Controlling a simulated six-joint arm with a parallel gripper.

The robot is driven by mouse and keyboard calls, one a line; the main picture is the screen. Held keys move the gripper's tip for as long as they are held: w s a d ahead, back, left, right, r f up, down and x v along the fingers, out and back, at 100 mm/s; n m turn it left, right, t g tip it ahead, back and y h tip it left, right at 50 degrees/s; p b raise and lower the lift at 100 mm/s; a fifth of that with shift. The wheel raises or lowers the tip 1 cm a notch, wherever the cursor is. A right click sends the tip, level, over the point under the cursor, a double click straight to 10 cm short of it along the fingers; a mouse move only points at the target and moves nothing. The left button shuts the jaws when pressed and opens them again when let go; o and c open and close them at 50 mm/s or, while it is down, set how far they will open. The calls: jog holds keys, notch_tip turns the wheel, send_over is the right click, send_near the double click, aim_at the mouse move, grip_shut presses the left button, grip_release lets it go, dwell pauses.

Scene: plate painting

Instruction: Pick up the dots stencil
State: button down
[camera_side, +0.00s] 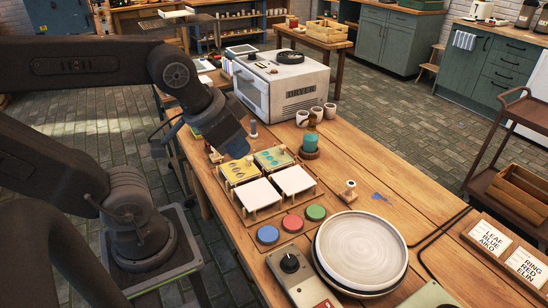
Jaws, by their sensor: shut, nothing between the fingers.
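The left stencil (239,171) has darker marks. The marks are too small for me to tell surely which is the dots stencil. My gripper (238,153) is shut and empty, just above and behind the left stencil. Its fingertips are hard to make out. I cannot tell whether it touches anything. Two blank white panels, left (257,194) and right (293,180), sit in front of the yellow stencils.
Blue (267,235), red (291,224) and green (315,212) discs lie before the rack. A plate (360,248) and a knob box (300,278) are nearer.

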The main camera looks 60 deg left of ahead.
jog(key=c, duration=0.8)
grip_release()
jog(key=n+g, duration=0.6)
jog(key=n, duration=1.2)
send_over(283, 146)
notch_tip(283, 146, down, 15)
notch_tip(283, 146, down, 14)
jog(key=shift+r, duration=0.15)
